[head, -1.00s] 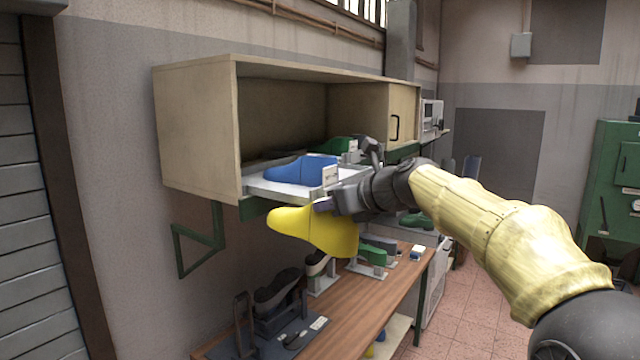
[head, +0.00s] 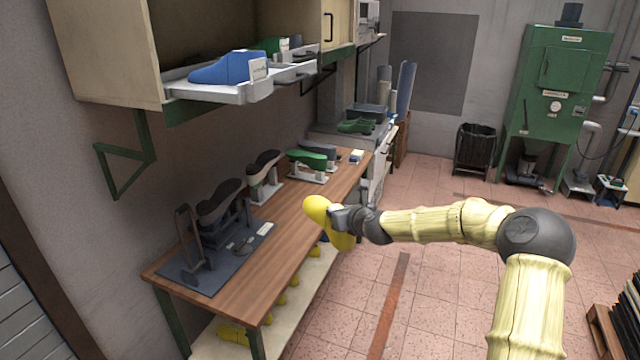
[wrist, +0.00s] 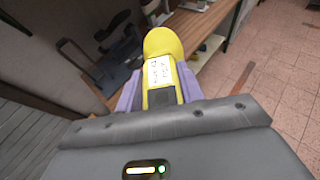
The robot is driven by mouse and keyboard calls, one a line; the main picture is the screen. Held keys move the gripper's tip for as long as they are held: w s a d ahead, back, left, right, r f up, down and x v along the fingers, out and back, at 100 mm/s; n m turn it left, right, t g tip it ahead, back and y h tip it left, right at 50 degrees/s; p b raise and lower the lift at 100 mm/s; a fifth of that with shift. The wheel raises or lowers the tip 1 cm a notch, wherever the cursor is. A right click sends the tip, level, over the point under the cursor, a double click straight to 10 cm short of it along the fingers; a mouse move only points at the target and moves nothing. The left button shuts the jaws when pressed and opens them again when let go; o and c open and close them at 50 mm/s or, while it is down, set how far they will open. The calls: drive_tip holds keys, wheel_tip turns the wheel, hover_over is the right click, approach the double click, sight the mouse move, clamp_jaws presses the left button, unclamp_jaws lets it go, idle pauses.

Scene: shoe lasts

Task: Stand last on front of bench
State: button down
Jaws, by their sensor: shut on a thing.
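My gripper (head: 340,217) is shut on a yellow last (head: 317,208). In the head view the last shows on both sides of the fingers, and its middle is hidden behind them. It appears in front of the long edge of the wooden bench (head: 308,214), in the air; its exact height over the bench is hard to tell. In the wrist view the yellow last (wrist: 163,42) points away between the two purple fingers (wrist: 160,95), with a white written label on it. The bench top also shows at the upper right there.
On the bench stand a dark fixture on a grey plate (head: 205,265), a dark last on a stand (head: 264,172) and a green last (head: 307,158). The front strip of the bench is bare. Above hangs an open cabinet with a blue last (head: 228,68) on a tray.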

drive_tip(key=s+d+f+m+h+b, duration=0.1)
drive_tip(key=s+d+f, duration=0.15)
drive_tip(key=f, duration=0.55)
drive_tip(key=s+d+f+h+b, duration=0.1)
drive_tip(key=s+d+f, duration=0.15)
drive_tip(key=f, duration=0.45)
drive_tip(key=s+d+f+m+b, duration=0.1)
drive_tip(key=d+f, duration=0.2)
drive_tip(key=f, duration=0.5)
drive_tip(key=s+d+f+m+h+b, duration=0.1)
drive_tip(key=s+f, duration=0.3)
drive_tip(key=s, duration=0.3)
drive_tip(key=s+d+f+m+t+h+b, duration=0.1)
drive_tip(key=s+f+h+b, duration=0.1)
drive_tip(key=s+f, duration=0.3)
drive_tip(key=s, duration=0.3)
drive_tip(key=shift+d+m+h, duration=0.25)
drive_tip(key=shift+m+h, duration=0.05)
